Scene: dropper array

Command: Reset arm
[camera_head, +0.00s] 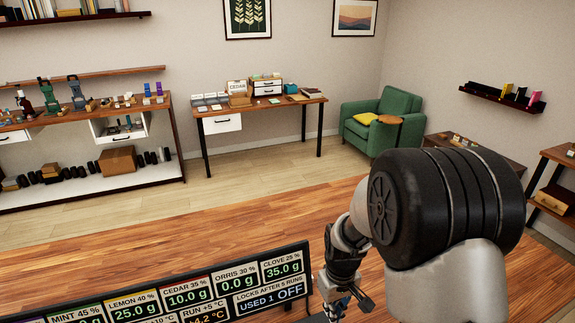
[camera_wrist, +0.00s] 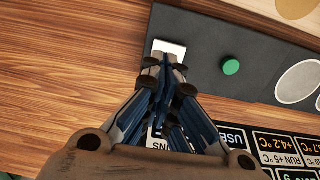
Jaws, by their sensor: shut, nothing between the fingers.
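My gripper (camera_wrist: 166,62) is shut and empty in the wrist view, with its fingertips over the edge of a dark panel (camera_wrist: 213,40). A white square (camera_wrist: 170,47) on that panel lies just beyond the fingertips, partly hidden by them. I cannot tell whether the tips touch it. A round green button (camera_wrist: 231,67) sits to the right, apart from the fingers. In the head view my gripper (camera_head: 337,306) shows at the bottom, just right of a black display (camera_head: 190,295). The display reads lemon 25.0 g, cedar 10.0 g, orris 0.0 g, clove 35.0 g and "USED 1 OFF".
Pale discs (camera_wrist: 298,82) lie on the dark panel's right side. The wooden worktop (camera_head: 225,238) is clear behind the display. Further off stand a wooden desk (camera_head: 262,107), a loaded shelf bench (camera_head: 80,123) and a green armchair (camera_head: 390,110) by the walls.

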